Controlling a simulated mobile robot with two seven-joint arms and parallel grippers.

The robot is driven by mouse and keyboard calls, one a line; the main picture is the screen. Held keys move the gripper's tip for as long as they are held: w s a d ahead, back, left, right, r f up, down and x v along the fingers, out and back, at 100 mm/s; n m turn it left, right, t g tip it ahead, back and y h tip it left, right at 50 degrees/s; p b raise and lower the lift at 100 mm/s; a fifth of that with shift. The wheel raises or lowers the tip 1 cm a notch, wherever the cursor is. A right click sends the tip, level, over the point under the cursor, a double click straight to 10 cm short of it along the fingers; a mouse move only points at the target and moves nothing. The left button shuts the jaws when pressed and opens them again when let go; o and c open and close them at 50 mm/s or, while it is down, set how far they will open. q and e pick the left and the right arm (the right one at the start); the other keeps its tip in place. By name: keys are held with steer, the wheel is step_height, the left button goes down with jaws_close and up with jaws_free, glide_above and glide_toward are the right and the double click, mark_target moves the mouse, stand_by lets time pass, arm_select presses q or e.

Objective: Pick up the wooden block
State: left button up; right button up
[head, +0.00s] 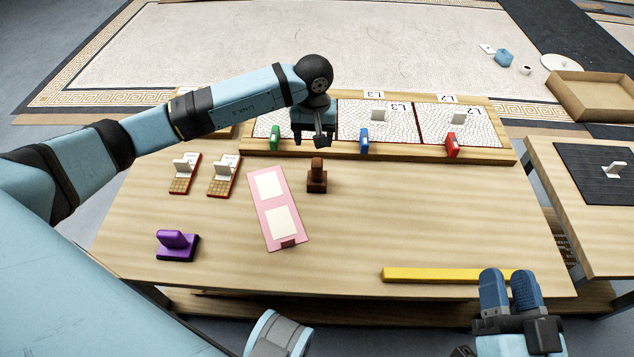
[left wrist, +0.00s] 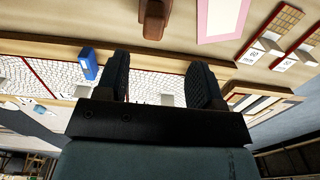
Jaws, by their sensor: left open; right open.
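The brown wooden block (head: 317,177), with a narrower upright part on top, stands on the wooden table (head: 350,240), just right of a pink card. It also shows at the top edge of the left wrist view (left wrist: 155,18), partly cut off. My left gripper (head: 312,139) is open and empty, above the table's far side, beyond the block and apart from it. Its two black fingers show in the left wrist view (left wrist: 160,85) with nothing between them. My right gripper (head: 509,290) is open and empty at the near right table edge, far from the block.
White mosaic panels (head: 375,122) in a wooden frame line the far side, with green, blue (head: 364,141) and red (head: 452,145) handled pieces. The pink card (head: 283,222), purple piece (head: 176,245), two small tile boards and yellow bar (head: 430,275) lie nearer. Mid-right table is clear.

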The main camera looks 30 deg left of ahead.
mark_target(317, 162)
arm_select(q)
step_height(317, 162, down, 6)
steer(key=shift+d+r+b, duration=0.1)
steer(key=shift+r+b, duration=0.15)
steer(key=shift+b, duration=0.35)
steer(key=shift+w+f+b, duration=0.1)
steer(key=shift+f+b, duration=0.2)
steer(key=shift+f, duration=0.65)
steer(key=f, duration=0.1)
steer(key=f+b, duration=0.1)
steer(key=f, duration=0.1)
steer(key=shift+w+d+f+b, duration=0.15)
steer(key=shift+w+f+b, duration=0.15)
steer(key=shift+w+f, duration=0.05)
steer(key=shift+f, duration=0.4)
arm_select(e)
steer(key=f, duration=0.1)
steer(key=f+g, duration=0.1)
steer(key=f, duration=0.1)
steer(key=shift+w+a+f+n+g, duration=0.15)
steer(key=shift+a+f+n+g, duration=0.1)
steer(key=shift+a+n+g, duration=0.1)
arm_select(q)
steer(key=c, duration=1)
steer(key=shift+r, duration=0.15)
